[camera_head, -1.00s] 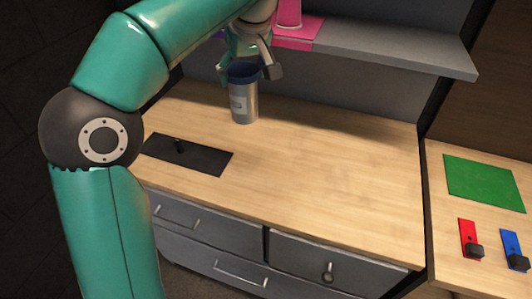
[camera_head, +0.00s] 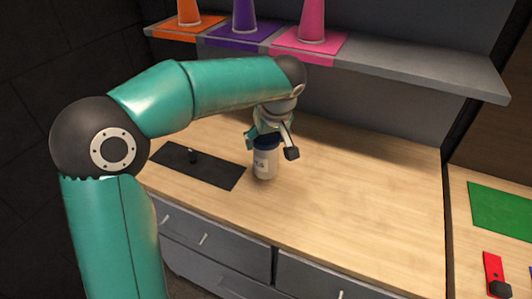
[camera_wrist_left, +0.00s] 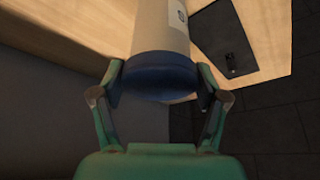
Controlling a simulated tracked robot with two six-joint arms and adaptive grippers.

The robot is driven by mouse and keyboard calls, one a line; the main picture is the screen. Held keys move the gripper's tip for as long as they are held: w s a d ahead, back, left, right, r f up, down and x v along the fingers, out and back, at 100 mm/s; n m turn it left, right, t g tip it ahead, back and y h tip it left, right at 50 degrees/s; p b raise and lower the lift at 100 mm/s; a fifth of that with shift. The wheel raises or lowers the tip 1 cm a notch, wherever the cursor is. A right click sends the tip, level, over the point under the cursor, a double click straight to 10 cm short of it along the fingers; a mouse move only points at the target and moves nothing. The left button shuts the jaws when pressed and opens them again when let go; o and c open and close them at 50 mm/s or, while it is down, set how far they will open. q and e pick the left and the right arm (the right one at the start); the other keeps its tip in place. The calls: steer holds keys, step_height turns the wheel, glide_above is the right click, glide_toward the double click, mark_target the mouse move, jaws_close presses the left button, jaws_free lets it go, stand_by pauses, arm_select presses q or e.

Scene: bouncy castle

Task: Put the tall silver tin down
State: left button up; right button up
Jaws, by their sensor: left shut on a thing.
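The tall silver tin (camera_head: 265,164) is a pale metallic cylinder with a dark blue top and a small label. It stands upright in the head view, over the wooden counter just right of the black mat. My left gripper (camera_head: 272,143) is shut on its blue top end from above. The wrist view shows the tin (camera_wrist_left: 160,28) between the two fingers (camera_wrist_left: 160,84), with the blue end nearest the palm. I cannot tell whether its base touches the counter. My right gripper is not in view.
The wooden counter (camera_head: 345,200) is clear to the right. A black mat (camera_head: 215,171) with a small dark knob (camera_head: 192,156) lies left of the tin. Orange (camera_head: 188,14), purple (camera_head: 243,18) and pink (camera_head: 312,20) cones stand on the grey shelf (camera_head: 420,68) behind.

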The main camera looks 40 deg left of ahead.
mark_target(265, 162)
arm_select(q)
steer(key=shift+f, duration=2.25)
steer(key=shift+f, duration=0.1)
steer(key=o, duration=1.8)
steer(key=shift+c, duration=0.2)
